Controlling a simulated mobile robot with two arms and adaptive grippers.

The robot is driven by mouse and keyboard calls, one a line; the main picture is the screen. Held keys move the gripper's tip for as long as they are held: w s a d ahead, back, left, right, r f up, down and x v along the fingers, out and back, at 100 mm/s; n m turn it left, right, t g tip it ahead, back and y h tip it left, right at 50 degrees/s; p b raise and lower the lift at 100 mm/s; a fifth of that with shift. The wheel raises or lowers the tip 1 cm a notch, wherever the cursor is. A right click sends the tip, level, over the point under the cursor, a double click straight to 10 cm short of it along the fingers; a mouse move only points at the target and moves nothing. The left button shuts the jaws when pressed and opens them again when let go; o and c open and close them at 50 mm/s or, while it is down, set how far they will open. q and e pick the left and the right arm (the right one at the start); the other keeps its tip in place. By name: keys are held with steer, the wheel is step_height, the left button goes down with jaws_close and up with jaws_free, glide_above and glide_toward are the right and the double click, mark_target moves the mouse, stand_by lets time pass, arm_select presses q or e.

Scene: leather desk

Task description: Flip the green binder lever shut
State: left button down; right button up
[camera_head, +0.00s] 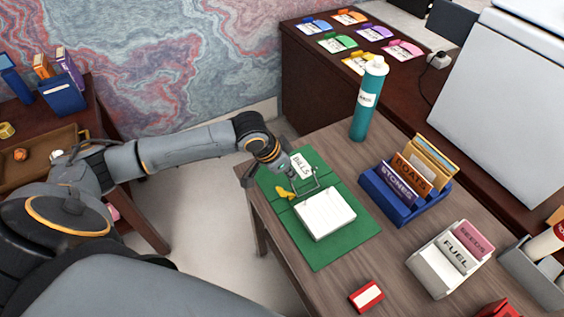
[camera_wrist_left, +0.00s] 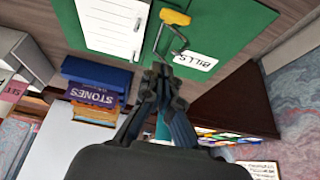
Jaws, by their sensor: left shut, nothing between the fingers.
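The green binder (camera_head: 318,255) lies open and flat on the wooden table, with a stack of white paper (camera_head: 325,213) on it. A yellow lever (camera_head: 284,193) sits at the binder's spine beside a thin metal arch (camera_head: 312,184). The lever also shows in the wrist view (camera_wrist_left: 175,17), apart from my fingers there. A white "BILLS" label (camera_head: 301,166) is on the spine. My left gripper (camera_head: 288,172) is shut and empty near the label and the arch; I cannot tell whether it touches them. It also shows shut in the wrist view (camera_wrist_left: 161,75). My right gripper is out of view.
A teal bottle (camera_head: 362,122) stands behind the binder. A blue holder (camera_head: 392,205) with books marked "STONES" and "BOATS" stands to the right, near a white holder (camera_head: 432,274). A red box (camera_head: 366,296) lies at the front. Bare wood lies between binder and holders.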

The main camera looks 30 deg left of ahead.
mark_target(282, 191)
arm_select(q)
steer(key=shift+x, duration=1)
steer(key=shift+s+a+f+p, duration=0.4)
steer(key=shift+s+f, duration=0.2)
steer(key=shift+s, duration=0.1)
steer(key=shift+s+a+f+p, duration=0.25)
steer(key=shift+s+a+f, duration=0.15)
steer(key=shift+s+f, duration=0.3)
steer(key=shift+d, duration=0.1)
